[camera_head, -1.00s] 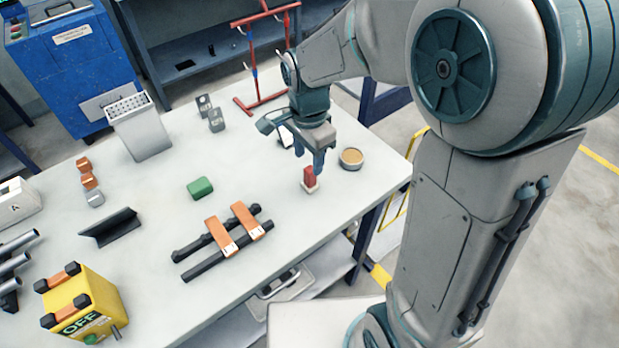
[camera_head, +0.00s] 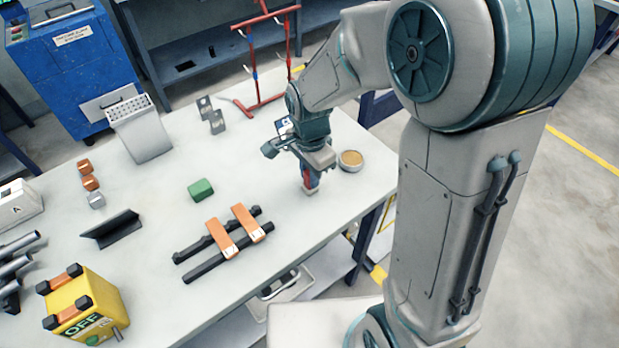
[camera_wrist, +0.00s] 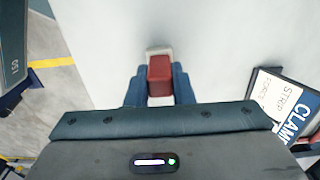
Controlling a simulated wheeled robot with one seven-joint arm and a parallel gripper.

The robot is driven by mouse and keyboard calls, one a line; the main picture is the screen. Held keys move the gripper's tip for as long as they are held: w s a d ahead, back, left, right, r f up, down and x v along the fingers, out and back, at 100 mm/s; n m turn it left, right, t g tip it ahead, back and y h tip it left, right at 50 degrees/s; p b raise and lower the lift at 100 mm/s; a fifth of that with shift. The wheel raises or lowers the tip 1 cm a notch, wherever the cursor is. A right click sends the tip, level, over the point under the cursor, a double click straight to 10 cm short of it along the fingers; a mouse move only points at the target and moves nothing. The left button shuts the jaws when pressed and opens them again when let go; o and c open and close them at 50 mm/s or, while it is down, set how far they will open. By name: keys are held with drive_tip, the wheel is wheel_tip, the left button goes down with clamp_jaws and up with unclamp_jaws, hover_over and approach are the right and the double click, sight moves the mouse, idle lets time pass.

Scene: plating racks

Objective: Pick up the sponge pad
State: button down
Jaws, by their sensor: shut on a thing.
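The sponge pad looks to be the small red block (camera_head: 310,180) near the right end of the grey-white table. In the wrist view the red block (camera_wrist: 160,73) stands between my two blue fingers, with a pale base (camera_wrist: 158,50) showing at its far and near ends. My gripper (camera_head: 311,184) is over it from above, and the fingers hide most of it in the head view. The gripper (camera_wrist: 160,88) is shut on the red block. The block is low at the table; whether it still touches the base cannot be told.
A round tan-topped tin (camera_head: 351,160) stands close right of my gripper. A labelled clamp card (camera_wrist: 285,103) lies nearby in the wrist view. A red rack (camera_head: 262,100) stands behind. A green block (camera_head: 201,189) and black bars with orange straps (camera_head: 222,236) lie left, with bare table between.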

drive_tip(key=shift+r, duration=0.55)
wheel_tip(320, 180, up, 3)
drive_tip(key=shift+w+f, duration=0.1)
drive_tip(key=shift+f, duration=0.05)
drive_tip(key=s+d+r, duration=0.2)
drive_tip(key=d+r, duration=0.1)
drive_tip(key=d, duration=0.2)
drive_tip(key=s+d+r+b, duration=0.1)
drive_tip(key=s+d+r, duration=0.1)
drive_tip(key=d+r, duration=0.2)
drive_tip(key=shift+s+d+r, duration=0.15)
drive_tip(key=shift+s+d, duration=0.2)
drive_tip(key=shift+d, duration=0.55)
